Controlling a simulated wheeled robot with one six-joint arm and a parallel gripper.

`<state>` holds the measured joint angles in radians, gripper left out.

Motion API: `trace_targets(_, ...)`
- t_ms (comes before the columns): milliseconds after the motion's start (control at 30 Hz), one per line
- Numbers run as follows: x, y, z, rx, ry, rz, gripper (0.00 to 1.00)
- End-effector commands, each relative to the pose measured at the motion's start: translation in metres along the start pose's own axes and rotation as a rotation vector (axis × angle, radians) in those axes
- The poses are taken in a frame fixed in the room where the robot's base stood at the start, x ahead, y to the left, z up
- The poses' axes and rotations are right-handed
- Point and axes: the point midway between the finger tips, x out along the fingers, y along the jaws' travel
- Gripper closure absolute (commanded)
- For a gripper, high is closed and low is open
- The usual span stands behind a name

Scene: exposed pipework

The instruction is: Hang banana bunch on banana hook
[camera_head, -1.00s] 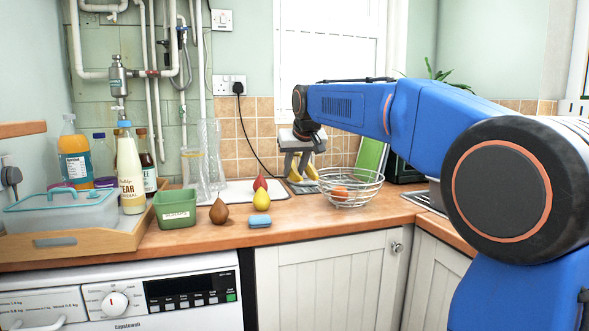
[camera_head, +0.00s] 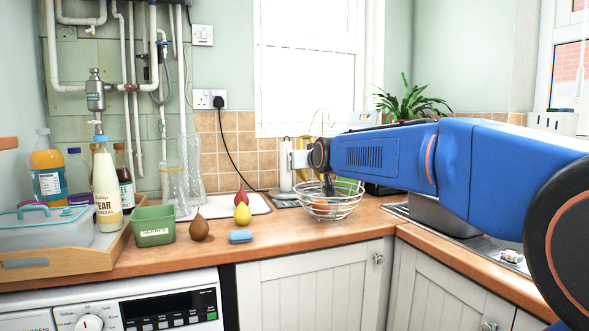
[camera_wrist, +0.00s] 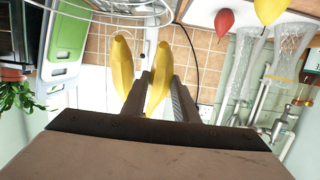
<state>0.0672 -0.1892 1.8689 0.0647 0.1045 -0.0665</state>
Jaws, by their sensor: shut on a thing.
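A yellow banana bunch (camera_wrist: 122,65) is held in my gripper (camera_wrist: 161,84). In the wrist view, one banana shows between the two fingers and another beside them. In the head view my gripper (camera_head: 299,158) is above the back left of a wire fruit basket (camera_head: 329,206), and the bunch is mostly hidden by the wrist. A thin curved wire (camera_head: 320,111) shows above the wrist, apparently the banana hook; its lower part is hidden by my arm. The basket's wires also show at the top of the wrist view (camera_wrist: 110,12). I cannot tell whether the bunch touches the hook.
A white cylinder (camera_head: 285,168) stands behind the basket. Two pears, a red fruit (camera_head: 241,197), a blue sponge (camera_head: 240,236) and a green tub (camera_head: 153,225) sit left on the wooden counter. Glass vases (camera_head: 190,165) stand behind. A sink (camera_head: 440,210) lies right.

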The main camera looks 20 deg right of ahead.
Motion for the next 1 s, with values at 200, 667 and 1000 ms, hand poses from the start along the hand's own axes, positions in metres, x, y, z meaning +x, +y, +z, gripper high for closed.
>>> trace_targets(200, -0.006, 0.007, -0.005, 0.003, 0.050, 0.011, 1.00)
trace_targets(667, -0.011, 0.014, -0.008, 0.004, 0.088, 0.025, 1.00)
trace_targets(1000, -0.014, 0.017, -0.010, 0.005, 0.108, 0.029, 1.00)
